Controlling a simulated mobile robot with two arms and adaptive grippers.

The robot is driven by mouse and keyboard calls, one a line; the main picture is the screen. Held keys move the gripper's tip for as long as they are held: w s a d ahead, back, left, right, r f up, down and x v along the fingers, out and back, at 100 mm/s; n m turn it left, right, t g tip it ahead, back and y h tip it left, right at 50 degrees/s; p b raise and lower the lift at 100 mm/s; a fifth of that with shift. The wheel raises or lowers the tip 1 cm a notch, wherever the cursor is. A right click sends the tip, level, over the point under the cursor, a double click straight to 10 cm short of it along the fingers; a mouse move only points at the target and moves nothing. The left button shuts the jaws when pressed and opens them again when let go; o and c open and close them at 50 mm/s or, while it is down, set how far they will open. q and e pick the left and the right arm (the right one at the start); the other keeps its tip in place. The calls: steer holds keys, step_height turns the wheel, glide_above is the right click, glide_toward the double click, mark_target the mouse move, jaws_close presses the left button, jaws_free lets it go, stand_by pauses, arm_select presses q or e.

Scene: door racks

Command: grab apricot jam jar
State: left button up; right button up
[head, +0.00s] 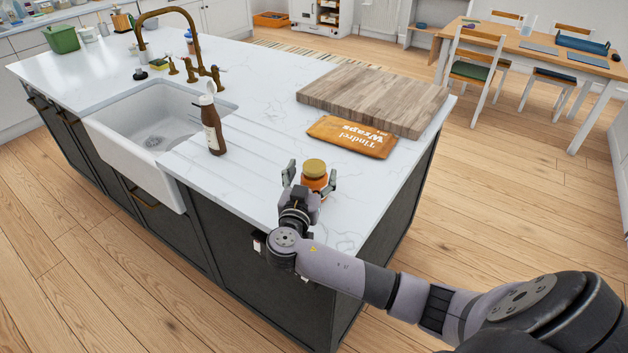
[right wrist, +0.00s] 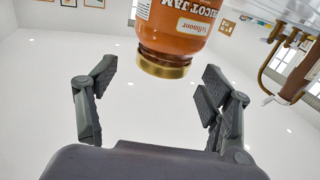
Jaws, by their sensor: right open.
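The apricot jam jar (head: 314,180) has orange contents and a gold lid, and stands on the white countertop near the island's front corner. My right gripper (head: 309,180) is open, with its fingers to either side of the jar in the head view. In the right wrist view the jar (right wrist: 182,28) appears upside down at the top, its label partly cut off. There the open fingers of the right gripper (right wrist: 155,88) show with a gap between them, and the jar lies beyond the fingertips. I see no contact. My left gripper is not in view.
An orange wraps packet (head: 352,137) and a wooden board (head: 373,97) lie behind the jar. A brown bottle (head: 212,128) stands to the left beside the white sink (head: 150,125). The countertop (head: 250,185) left of the jar is clear.

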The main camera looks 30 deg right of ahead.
mark_target(315, 165)
steer(key=x, duration=0.2)
steer(key=p+x, duration=0.1)
steer(key=shift+w+d+f, duration=0.2)
steer(key=shift+w+f, duration=0.05)
steer(key=shift+w, duration=0.1)
steer(key=shift+c, duration=0.5)
jaws_close()
stand_by(0.4)
